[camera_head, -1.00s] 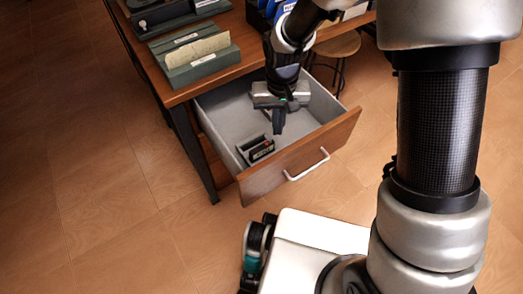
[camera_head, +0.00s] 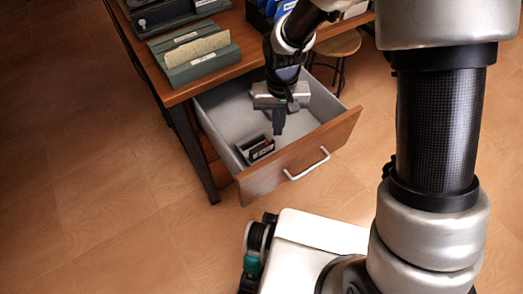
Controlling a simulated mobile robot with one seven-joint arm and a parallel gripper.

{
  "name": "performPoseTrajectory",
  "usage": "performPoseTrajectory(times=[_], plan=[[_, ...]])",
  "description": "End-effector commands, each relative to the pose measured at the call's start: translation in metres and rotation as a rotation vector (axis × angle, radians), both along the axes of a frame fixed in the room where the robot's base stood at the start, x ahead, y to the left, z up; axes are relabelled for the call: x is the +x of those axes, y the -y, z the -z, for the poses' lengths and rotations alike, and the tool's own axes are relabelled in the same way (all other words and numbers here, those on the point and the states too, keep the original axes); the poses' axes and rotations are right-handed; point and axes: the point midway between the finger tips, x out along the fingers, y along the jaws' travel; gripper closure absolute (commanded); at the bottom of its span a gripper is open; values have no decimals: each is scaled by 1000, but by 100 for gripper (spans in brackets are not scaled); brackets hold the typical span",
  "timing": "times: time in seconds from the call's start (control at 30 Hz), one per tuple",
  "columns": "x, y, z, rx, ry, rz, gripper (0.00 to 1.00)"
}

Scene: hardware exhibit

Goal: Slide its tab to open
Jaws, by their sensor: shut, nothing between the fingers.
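A small dark box-like object with red and white marks (camera_head: 257,149) sits in the open drawer (camera_head: 218,124), near its left front corner. A sliding tab on it is too small to make out. My gripper (camera_head: 278,130) points down inside the drawer area, a little right of and above the object in the picture. Its fingers are shut and look empty. They appear apart from the object; their exact height over the drawer floor cannot be told.
The drawer's wooden front with a white handle (camera_head: 306,164) stands out from the wooden desk (camera_head: 246,44). A green tray with cards (camera_head: 190,58) and other desk items sit on top. A round stool (camera_head: 340,44) stands behind. The drawer's middle is mostly bare.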

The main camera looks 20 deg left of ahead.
Motion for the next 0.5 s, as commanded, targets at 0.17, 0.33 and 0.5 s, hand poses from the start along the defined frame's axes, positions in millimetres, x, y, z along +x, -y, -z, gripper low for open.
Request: performPoseTrajectory(times=[0.17,0.33,0.5], plan=[[0,0,6,0,0,0,100],[0,0,10,0,0,0,100],[0,0,14,0,0,0,100]])
